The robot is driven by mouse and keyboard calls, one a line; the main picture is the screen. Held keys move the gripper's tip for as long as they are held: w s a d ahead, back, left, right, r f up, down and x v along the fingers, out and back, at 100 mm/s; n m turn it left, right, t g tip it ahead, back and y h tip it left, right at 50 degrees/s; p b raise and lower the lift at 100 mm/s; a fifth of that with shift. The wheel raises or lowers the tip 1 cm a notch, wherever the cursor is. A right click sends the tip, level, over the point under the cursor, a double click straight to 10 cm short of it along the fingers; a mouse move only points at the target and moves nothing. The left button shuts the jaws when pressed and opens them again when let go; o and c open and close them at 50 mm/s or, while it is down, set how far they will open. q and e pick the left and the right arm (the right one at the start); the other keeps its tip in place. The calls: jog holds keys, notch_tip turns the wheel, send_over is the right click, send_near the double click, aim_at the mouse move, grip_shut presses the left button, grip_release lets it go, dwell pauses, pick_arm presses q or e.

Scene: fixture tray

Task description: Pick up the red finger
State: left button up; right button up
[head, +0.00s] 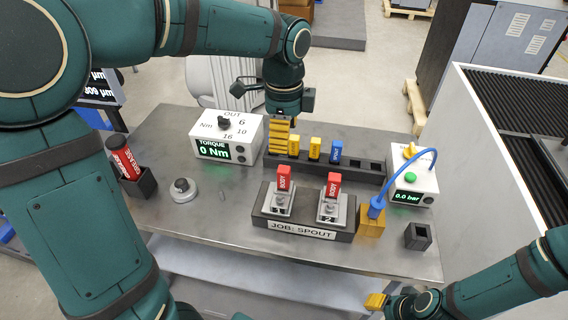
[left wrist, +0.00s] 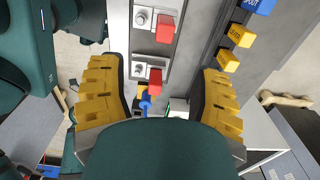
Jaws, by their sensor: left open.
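Two red fingers marked BODY stand upright in the numbered stations of the fixture, the left one (head: 284,178) and the right one (head: 333,186) in the head view. Two red fingers also show in the left wrist view, one near the top (left wrist: 166,28) and one lower (left wrist: 154,82). My left gripper (head: 281,138) points down over the rack's left part, behind the stations, and is empty. In the left wrist view its yellow fingers (left wrist: 160,98) are spread wide. My right gripper (head: 376,300) is at the lower right, partly out of view, and its opening is unclear.
The dark rack (head: 345,173) holds yellow blocks (head: 315,147) and a blue block (head: 336,150). A torque box (head: 228,136) stands left, a pressure box (head: 415,178) right, with a blue hose to a yellow block (head: 371,221).

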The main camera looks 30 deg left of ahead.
aim_at(284, 168)
pick_arm(q)
jog(key=f+b, duration=0.1)
jog(key=f, duration=0.6)
jog(key=shift+w+a+f+b, duration=0.1)
jog(key=shift+w+f+b, duration=0.1)
jog(key=shift+b, duration=0.15)
jog(key=shift+w+f+b, duration=0.1)
jog(key=shift+f+b, duration=0.7)
jog(key=shift+f, duration=2.4)
pick_arm(e)
jog(key=f, duration=0.3)
jog(key=shift+s+a, duration=0.25)
